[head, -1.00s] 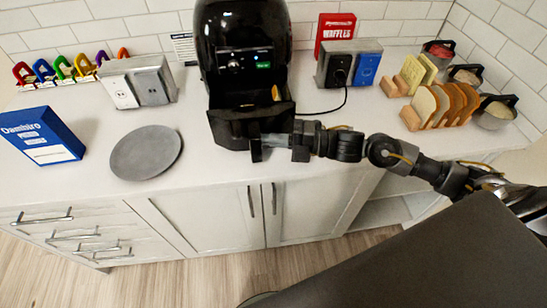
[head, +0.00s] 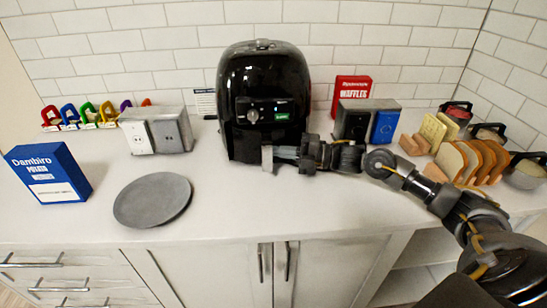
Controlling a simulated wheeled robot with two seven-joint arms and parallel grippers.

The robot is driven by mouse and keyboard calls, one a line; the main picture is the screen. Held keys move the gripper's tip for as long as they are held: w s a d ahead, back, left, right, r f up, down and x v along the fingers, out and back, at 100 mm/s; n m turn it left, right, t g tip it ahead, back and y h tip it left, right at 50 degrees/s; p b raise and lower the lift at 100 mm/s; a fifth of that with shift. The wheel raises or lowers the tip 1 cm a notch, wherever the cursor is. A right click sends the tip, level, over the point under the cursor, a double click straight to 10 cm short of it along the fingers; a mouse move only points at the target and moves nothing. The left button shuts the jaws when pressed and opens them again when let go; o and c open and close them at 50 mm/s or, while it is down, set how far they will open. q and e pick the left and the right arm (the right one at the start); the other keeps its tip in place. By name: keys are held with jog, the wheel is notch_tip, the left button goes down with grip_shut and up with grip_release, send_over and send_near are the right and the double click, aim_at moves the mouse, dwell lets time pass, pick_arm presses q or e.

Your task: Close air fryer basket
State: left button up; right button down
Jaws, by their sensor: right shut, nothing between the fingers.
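The black air fryer (head: 265,80) stands upright on the counter against the tiled wall, with its knob and green-lit display facing me. Its basket front (head: 245,146) sits in line with the body, below the display, with no open drawer showing. My right arm comes in from the right, and my right gripper (head: 268,158) is shut and empty at the basket front. It covers the lower right part of the front, so the handle is hidden. I cannot tell whether the fingertips touch it. My left gripper is not in view.
Outlet boxes stand on both sides of the fryer (head: 156,131), (head: 366,121). Bread slices in a rack (head: 468,162) are at the right, near my arm. The counter front is clear.

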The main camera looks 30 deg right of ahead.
jog(key=shift+w+d+r, duration=0.15)
jog(key=shift+s+d, duration=0.25)
jog(key=shift+d, duration=0.15)
jog(key=v, duration=0.8)
jog(key=shift+s+a+f+b, duration=0.15)
jog(key=shift+f+b, duration=0.05)
jog(key=shift+b, duration=0.2)
jog(key=shift+s+d, duration=0.4)
jog(key=shift+d, duration=0.05)
jog(key=shift+s+d, duration=0.25)
jog(key=shift+d, duration=0.05)
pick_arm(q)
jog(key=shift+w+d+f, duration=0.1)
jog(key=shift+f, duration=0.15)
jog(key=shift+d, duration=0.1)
pick_arm(e)
jog(key=shift+a, duration=0.1)
